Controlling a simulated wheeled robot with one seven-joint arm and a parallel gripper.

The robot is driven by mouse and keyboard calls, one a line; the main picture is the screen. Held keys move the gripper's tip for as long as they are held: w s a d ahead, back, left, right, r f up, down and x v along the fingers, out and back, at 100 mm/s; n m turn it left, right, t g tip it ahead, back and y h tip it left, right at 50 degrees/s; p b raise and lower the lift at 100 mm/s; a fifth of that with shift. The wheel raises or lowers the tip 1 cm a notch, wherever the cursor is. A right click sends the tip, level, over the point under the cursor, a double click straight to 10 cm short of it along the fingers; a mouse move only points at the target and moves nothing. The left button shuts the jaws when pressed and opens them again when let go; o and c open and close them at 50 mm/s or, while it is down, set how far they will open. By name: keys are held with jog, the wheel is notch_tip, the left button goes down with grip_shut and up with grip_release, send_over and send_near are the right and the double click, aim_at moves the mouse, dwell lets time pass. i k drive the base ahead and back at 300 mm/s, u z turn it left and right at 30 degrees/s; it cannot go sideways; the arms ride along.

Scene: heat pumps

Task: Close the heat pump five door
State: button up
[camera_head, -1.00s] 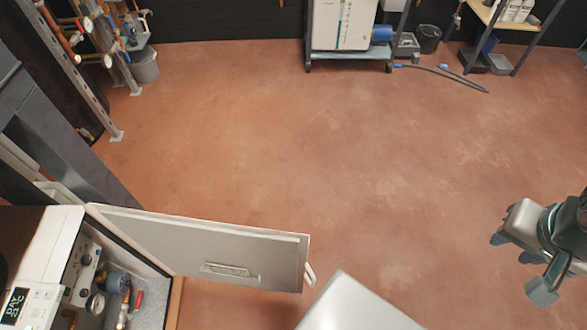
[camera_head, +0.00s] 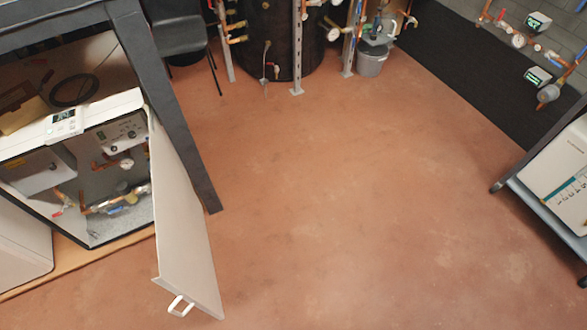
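The heat pump (camera_head: 62,150) stands at the left in the head view, a white cabinet with a small display on top and pipes and gauges inside. Its door (camera_head: 181,220) is wide open and swings out toward the front, seen almost along its edge. A white handle (camera_head: 180,306) sticks out at the door's lower free end. My gripper is not in view, and nothing touches the door. I cannot read a number on the heat pump.
A dark frame post (camera_head: 170,110) stands close behind the door. A white unit on a wheeled cart (camera_head: 545,195) is at the right edge. A black tank (camera_head: 270,40) and a grey bucket (camera_head: 371,62) stand at the back. The middle floor is clear.

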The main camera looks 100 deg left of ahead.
aim_at(187, 270)
jog(key=i, duration=0.5)
jog(key=u, duration=4.85)
jog(key=i, duration=0.55)
jog(key=u, duration=0.05)
